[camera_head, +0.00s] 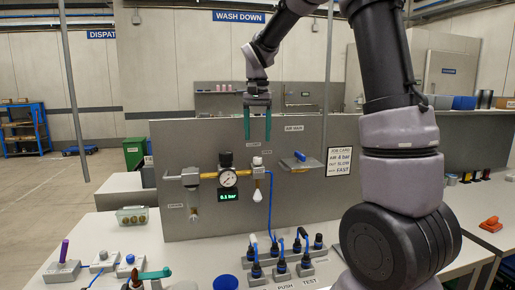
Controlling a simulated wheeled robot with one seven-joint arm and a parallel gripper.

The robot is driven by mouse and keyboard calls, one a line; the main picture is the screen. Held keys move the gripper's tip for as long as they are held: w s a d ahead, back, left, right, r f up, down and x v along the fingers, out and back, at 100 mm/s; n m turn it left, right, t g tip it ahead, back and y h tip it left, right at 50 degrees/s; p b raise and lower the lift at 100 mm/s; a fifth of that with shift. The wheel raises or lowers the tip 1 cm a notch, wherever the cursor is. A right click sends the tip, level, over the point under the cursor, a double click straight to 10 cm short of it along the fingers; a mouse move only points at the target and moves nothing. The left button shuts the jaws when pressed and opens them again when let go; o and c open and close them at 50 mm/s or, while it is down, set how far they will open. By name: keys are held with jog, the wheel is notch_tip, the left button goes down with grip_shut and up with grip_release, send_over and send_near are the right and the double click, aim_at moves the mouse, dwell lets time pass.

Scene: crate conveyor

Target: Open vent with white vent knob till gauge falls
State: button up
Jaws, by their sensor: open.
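A small white knob (257,161) sits on top of the brass fitting on the grey panel, right of the gauge. A white bulb-shaped piece (257,196) hangs under the same fitting. The round gauge (228,178) has a white face; its needle is too small to read. The green digital readout (229,195) below it seems to show 6.1 bar, though its first digit is unclear. My gripper (257,138) points down with two teal fingers apart and nothing between them. In the picture it is above the white knob, not touching it; its depth from the panel is unclear.
A black regulator knob (226,159) stands close left of the white knob. A blue-handled valve (299,157) and a job card (339,161) reading "AIR 4 bar" are to the right. A blue hose (271,205) runs down to black connectors on the bench.

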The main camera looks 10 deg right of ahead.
jog(key=shift+r, duration=1.9)
jog(key=s+d+r+t+y, duration=0.1)
jog(key=s+d+t, duration=0.2)
jog(key=s, duration=0.8)
jog(key=s+d+r+n+t+y, duration=0.1)
jog(key=s+d+t, duration=0.2)
jog(key=s, duration=0.8)
jog(key=shift+s+r+t, duration=0.25)
jog(key=shift+r+t, duration=0.15)
jog(key=shift+t, duration=0.2)
jog(key=shift+d, duration=0.1)
